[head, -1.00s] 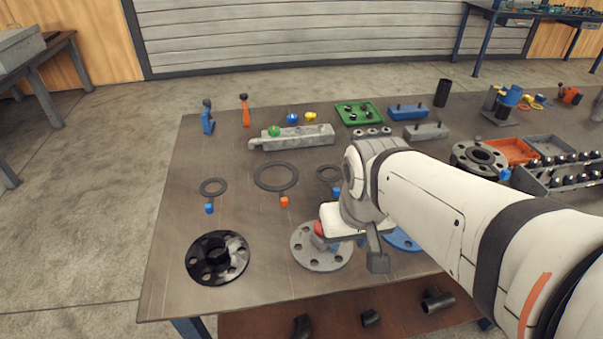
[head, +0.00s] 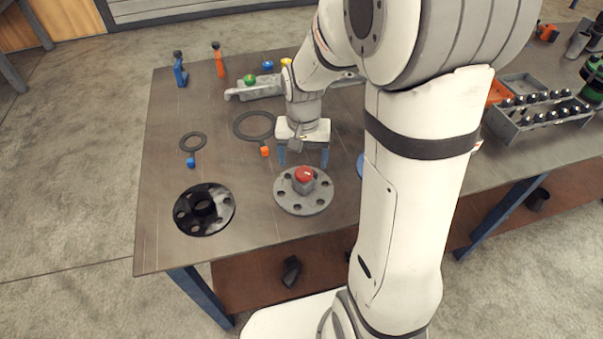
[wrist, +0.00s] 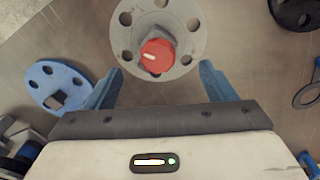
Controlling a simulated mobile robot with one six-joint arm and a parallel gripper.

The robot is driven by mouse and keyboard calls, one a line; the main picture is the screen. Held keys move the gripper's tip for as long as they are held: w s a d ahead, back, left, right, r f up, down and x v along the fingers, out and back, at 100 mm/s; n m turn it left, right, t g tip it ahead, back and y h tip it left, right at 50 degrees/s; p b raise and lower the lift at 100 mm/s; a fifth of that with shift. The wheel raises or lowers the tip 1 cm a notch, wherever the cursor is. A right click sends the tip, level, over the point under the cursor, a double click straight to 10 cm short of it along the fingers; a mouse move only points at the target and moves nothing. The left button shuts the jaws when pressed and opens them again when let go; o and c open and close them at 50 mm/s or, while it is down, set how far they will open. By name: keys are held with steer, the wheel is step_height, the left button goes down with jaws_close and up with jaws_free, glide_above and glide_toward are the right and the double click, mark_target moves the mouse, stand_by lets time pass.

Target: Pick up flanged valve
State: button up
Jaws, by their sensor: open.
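The flanged valve is a grey round flange with bolt holes and a red knob on a grey hub (head: 303,191). It lies flat near the front of the table, and also shows at the top of the wrist view (wrist: 157,57). My gripper (head: 303,157) is just behind it, with its blue fingers pointing down. In the wrist view my gripper (wrist: 158,80) is open and empty, its two fingers spread to either side of the flange's near edge. The knob lies beyond the fingertips, roughly centred between them. I see no contact with the valve.
A black flange (head: 204,209) lies left of the valve. A blue flange (wrist: 61,87) lies on its other side, mostly hidden by my arm in the head view. Ring gaskets (head: 254,126) lie behind. A tray of dark bottles (head: 540,108) stands right.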

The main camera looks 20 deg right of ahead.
mark_target(304, 171)
steer(key=f, duration=0.7)
steer(key=shift+s+d+f+p, duration=0.1)
steer(key=shift+s+f+p, duration=0.1)
steer(key=shift+f+p, duration=0.1)
steer(key=shift+c, duration=0.5)
steer(key=shift+r, duration=0.1)
steer(key=c, duration=1.4)
steer(key=shift+c, duration=0.4)
steer(key=shift+r, duration=0.1)
